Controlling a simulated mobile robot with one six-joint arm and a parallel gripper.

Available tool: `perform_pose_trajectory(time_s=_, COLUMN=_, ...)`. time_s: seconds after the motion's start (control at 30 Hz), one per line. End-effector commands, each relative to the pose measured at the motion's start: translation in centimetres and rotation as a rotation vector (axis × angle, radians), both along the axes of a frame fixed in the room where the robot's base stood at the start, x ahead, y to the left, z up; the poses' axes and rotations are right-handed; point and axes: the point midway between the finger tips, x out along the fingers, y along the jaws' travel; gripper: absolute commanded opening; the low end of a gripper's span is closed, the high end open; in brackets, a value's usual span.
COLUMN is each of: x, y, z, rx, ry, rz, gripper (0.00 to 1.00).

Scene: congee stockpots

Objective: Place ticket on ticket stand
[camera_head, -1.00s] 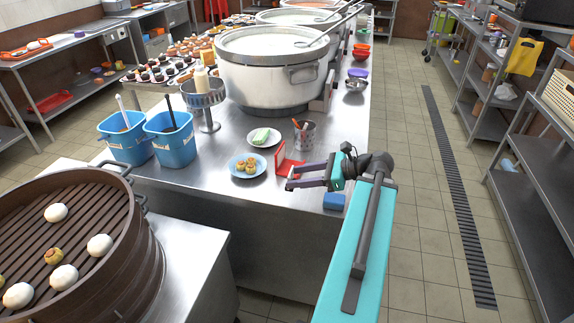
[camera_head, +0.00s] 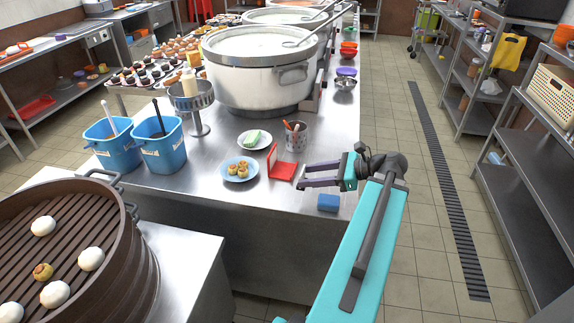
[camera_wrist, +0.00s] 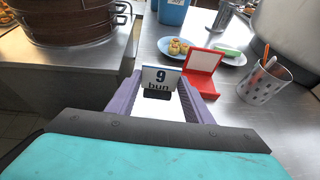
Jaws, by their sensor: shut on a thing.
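My gripper (camera_head: 301,176) is shut on the ticket, a small white card with a blue top edge reading "9 bun" (camera_wrist: 157,77). The card shows upright between the two purple fingers in the wrist view; I cannot make it out in the head view. The ticket stand (camera_head: 283,170) is red, with an upright back and a flat foot, on the steel counter. My fingertips are just right of it in the head view, apart as far as I can tell. In the wrist view the stand (camera_wrist: 190,80) is beyond and right of the ticket, its face pale.
A perforated utensil cup (camera_head: 297,136) stands behind the stand. A blue plate of small buns (camera_head: 240,170) is to its left, and a plate with a green-white item (camera_head: 254,140) behind. A blue block (camera_head: 328,202) lies near the counter's front edge.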

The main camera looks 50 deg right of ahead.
Motion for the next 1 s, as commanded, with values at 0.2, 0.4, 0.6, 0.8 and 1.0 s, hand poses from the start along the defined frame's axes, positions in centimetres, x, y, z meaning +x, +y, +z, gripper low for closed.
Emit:
perform_pose_trajectory(time_s=0.2, x=2.9, y=-1.4, z=-0.2, rx=0.001, ry=-0.001, rz=0.001, gripper=0.24)
perform_pose_trajectory(time_s=0.4, x=5.8, y=-2.5, z=-0.4, rx=0.002, ry=0.0, rz=0.001, gripper=0.24)
perform_pose_trajectory(time_s=0.6, x=8.5, y=-3.6, z=-0.7, rx=0.002, ry=0.0, rz=0.001, gripper=0.24)
perform_pose_trajectory(time_s=0.8, x=11.1, y=-4.7, z=-1.0, rx=0.002, ry=0.0, rz=0.001, gripper=0.24)
perform_pose_trajectory(time_s=1.0, x=13.3, y=-5.6, z=-1.2, rx=0.001, ry=-0.001, rz=-0.001, gripper=0.24)
